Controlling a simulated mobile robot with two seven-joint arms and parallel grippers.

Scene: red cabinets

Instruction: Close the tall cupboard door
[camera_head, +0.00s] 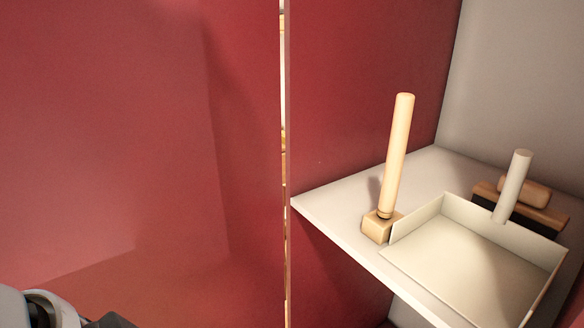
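The tall cupboard's red door (130,140) stands open and fills the left half of the head view. Its hinge-side edge runs next to a narrow vertical gap beside the cupboard's red side wall (365,90). The cupboard's inside shows on the right, with a white shelf (325,208). Part of my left arm shows at the bottom left corner, in front of the door. Its fingertips are not clearly visible, and I cannot tell whether it touches the door. My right gripper is not in view.
On the shelf are a cream dustpan (470,260) with an upright pale handle, a wooden-handled tool (396,160) standing on a block, and a brush (520,205) with dark bristles at the back. The cupboard's back wall (520,75) is grey.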

